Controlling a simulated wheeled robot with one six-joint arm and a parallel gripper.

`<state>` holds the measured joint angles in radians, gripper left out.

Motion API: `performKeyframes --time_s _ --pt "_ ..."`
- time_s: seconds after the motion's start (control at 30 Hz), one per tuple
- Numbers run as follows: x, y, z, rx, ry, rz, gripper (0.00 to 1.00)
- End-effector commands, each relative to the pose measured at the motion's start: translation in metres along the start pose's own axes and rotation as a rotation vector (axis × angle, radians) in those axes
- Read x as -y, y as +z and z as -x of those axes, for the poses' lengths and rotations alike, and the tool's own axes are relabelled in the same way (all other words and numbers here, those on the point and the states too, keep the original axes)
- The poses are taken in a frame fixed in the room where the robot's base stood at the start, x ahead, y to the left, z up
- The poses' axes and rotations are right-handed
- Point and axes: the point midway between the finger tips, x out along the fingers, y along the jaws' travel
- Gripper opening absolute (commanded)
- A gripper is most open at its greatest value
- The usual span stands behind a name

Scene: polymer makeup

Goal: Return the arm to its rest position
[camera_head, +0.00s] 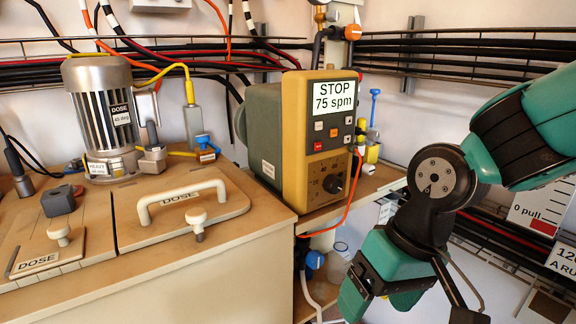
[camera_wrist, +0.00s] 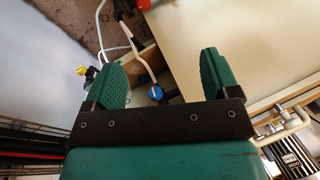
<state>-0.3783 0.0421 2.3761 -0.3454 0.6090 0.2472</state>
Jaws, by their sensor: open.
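My arm comes in from the right in the head view, green with black joints, and bends down at the elbow-like joint. My gripper (camera_head: 380,303) hangs low in front of the wall, right of the beige cabinet (camera_head: 215,285). In the wrist view my gripper (camera_wrist: 152,72) shows two green ribbed fingers spread wide apart. Nothing is held between them. A blue knob (camera_wrist: 157,93) with white tubing shows in the gap, further off.
A yellow and green pump (camera_head: 318,130) with a "STOP 75 spm" display stands on a shelf left of my arm. A grey motor (camera_head: 103,105) and lids with handles (camera_head: 182,203) are on the cabinet. Cable racks (camera_head: 460,62) run along the wall behind. An orange cable hangs nearby.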

Motion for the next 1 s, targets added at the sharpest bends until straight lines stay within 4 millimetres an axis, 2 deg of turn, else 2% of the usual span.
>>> performKeyframes --time_s 0.03,0.1,0.33,0.4,0.67,0.9,1.0 --pt "0.001 0.013 0.013 -0.016 -0.011 0.038 0.81" --pt "0.002 0.03 0.025 -0.026 -0.025 0.098 0.81" --pt "0.008 0.081 0.051 -0.062 -0.051 0.275 0.81" --pt "0.015 0.08 0.074 -0.057 -0.052 0.282 0.81" --pt "0.033 0.074 0.135 -0.056 -0.052 0.278 0.81" --pt "0.058 0.067 0.218 -0.056 -0.052 0.277 0.81" --pt "0.066 0.065 0.247 -0.056 -0.052 0.277 0.81"
